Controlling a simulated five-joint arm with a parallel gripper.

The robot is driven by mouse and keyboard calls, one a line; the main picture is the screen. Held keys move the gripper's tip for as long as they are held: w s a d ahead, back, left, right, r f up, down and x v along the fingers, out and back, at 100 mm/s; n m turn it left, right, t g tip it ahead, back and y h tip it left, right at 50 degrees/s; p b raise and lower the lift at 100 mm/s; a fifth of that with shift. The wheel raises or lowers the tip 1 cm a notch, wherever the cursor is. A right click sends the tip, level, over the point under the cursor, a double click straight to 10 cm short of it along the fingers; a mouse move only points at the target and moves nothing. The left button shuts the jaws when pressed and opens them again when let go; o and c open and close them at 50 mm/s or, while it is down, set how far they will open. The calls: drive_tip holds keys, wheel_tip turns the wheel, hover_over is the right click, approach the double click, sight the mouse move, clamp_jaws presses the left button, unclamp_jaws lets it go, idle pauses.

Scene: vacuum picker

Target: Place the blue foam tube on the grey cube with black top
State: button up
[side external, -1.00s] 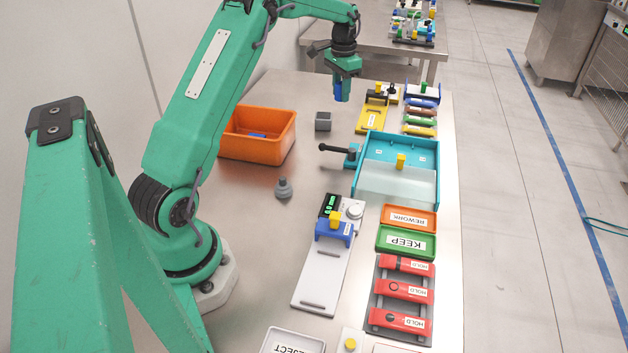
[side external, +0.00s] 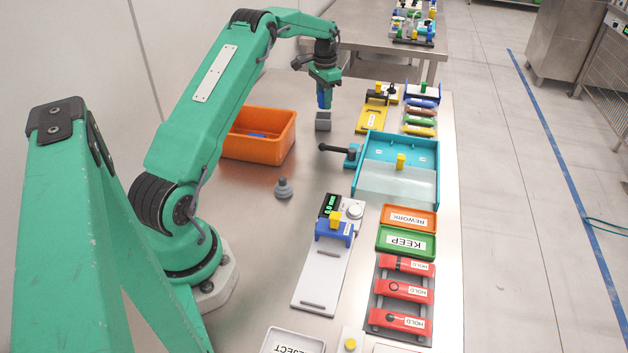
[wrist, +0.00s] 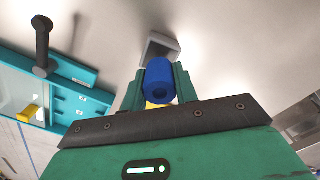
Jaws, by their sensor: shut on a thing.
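My gripper (side external: 324,92) is shut on the blue foam tube (side external: 323,101), which hangs upright below it in the side view. In the wrist view the blue foam tube (wrist: 160,80) sits between the two green fingers of my gripper (wrist: 159,84). The grey cube (side external: 323,122) stands on the steel table just below the tube. In the wrist view the cube (wrist: 160,46) shows beyond the tube, partly hidden by it. Whether the tube's lower end touches the cube's top cannot be told.
An orange bin (side external: 283,141) stands left of the cube. A teal tray (side external: 433,185) with a black-handled clamp (side external: 334,149) is to the right, in front of a yellow fixture (side external: 370,118). A grey stepped knob (side external: 283,188) stands nearer the camera, with bare table around it.

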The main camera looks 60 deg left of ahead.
drive_tip(key=shift+f, duration=1.35)
drive_tip(key=shift+f, duration=0.1)
drive_tip(key=o, duration=0.9)
drive_tip(key=shift+o, duration=0.2)
wheel_tip(320, 180, up, 12)
drive_tip(key=shift+f, duration=0.15)
drive_tip(key=shift+r, duration=0.3)
drive_tip(key=shift+d, duration=0.1)
